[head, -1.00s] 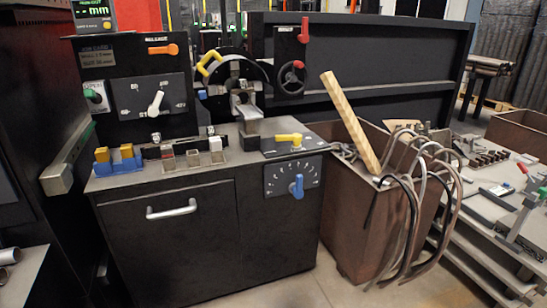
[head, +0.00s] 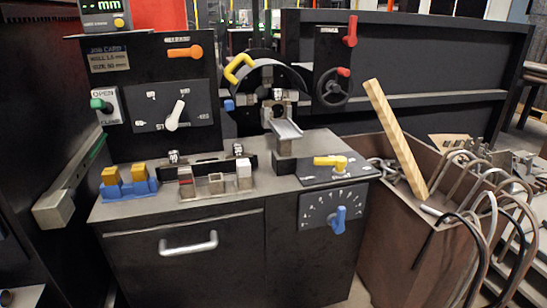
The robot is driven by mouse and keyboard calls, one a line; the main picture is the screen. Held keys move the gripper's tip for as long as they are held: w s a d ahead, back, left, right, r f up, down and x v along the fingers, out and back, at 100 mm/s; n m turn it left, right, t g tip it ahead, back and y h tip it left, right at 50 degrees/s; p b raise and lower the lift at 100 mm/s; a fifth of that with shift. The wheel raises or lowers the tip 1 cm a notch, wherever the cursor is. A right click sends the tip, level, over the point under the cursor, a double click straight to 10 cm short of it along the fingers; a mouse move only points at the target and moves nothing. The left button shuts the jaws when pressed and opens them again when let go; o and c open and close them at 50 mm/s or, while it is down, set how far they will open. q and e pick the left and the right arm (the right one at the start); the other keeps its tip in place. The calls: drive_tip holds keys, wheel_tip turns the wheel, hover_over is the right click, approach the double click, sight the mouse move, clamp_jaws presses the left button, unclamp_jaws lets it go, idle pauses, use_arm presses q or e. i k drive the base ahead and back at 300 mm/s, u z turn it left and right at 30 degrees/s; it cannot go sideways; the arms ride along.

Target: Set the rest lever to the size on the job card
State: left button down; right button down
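The job card (head: 108,58) is on the dark upright panel at the upper left; its small text has a wall line and a size line, the latter perhaps 50 mm. I cannot tell for sure which lever is the rest lever. A white lever (head: 175,116) sits on a marked dial plate below the card. A yellow lever (head: 330,161) lies on a plate on the bench top, pointing left. A blue lever (head: 339,220) stands roughly upright under an arc of marks on the bench front. Neither of my grippers is in view.
An orange release lever (head: 185,52) and a green knob (head: 101,104) are on the panel. Blue and yellow blocks (head: 128,184) and small bins (head: 216,183) line the bench top. A brown crate (head: 390,240) with bent tubes and a wooden bar stands at right.

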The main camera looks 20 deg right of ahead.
sight(340, 162)
drive_tip(key=z, duration=0.15)
drive_tip(key=i, duration=0.9)
drive_tip(key=z, duration=0.6)
